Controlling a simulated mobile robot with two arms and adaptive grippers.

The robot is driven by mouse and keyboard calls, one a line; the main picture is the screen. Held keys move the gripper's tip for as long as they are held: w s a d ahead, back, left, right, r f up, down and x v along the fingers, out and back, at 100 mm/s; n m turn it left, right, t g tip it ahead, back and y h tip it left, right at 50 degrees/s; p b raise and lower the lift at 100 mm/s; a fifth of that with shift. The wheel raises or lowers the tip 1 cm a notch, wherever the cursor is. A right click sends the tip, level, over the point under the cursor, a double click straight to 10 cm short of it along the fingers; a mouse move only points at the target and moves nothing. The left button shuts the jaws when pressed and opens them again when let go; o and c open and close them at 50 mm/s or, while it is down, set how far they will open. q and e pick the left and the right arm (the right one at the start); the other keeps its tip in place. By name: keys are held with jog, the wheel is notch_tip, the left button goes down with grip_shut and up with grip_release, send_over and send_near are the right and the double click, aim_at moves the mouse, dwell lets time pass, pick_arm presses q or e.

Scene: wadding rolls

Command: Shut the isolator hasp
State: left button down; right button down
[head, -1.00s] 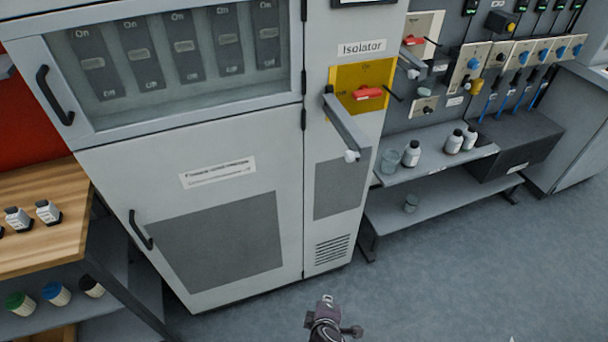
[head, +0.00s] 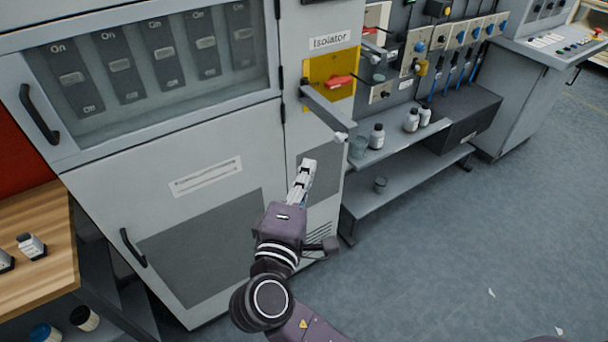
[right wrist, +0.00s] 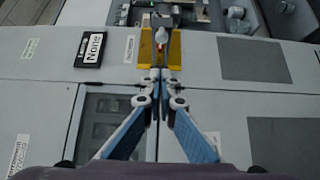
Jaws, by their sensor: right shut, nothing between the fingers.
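The isolator is a yellow plate (head: 345,68) with a red handle (head: 340,82) below an "Isolator" label. The grey hasp arm (head: 325,107) stands swung out from the plate's left edge, with a pale knob (head: 341,137) at its free end. My right gripper (head: 308,165) is shut and empty, below and left of the knob and apart from it. In the right wrist view the shut fingertips (right wrist: 159,74) appear in front of the yellow plate (right wrist: 146,50) and the red handle (right wrist: 161,37). My left gripper is not in view.
A grey cabinet with a windowed door (head: 155,60) stands left of the isolator. A wooden bench (head: 35,265) is at the left. The floor at the right is mostly clear.

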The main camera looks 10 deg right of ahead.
jog(key=w+d+p, duration=0.3)
jog(key=w+d, duration=0.3)
dwell(0.3)
jog(key=shift+d, duration=0.15)
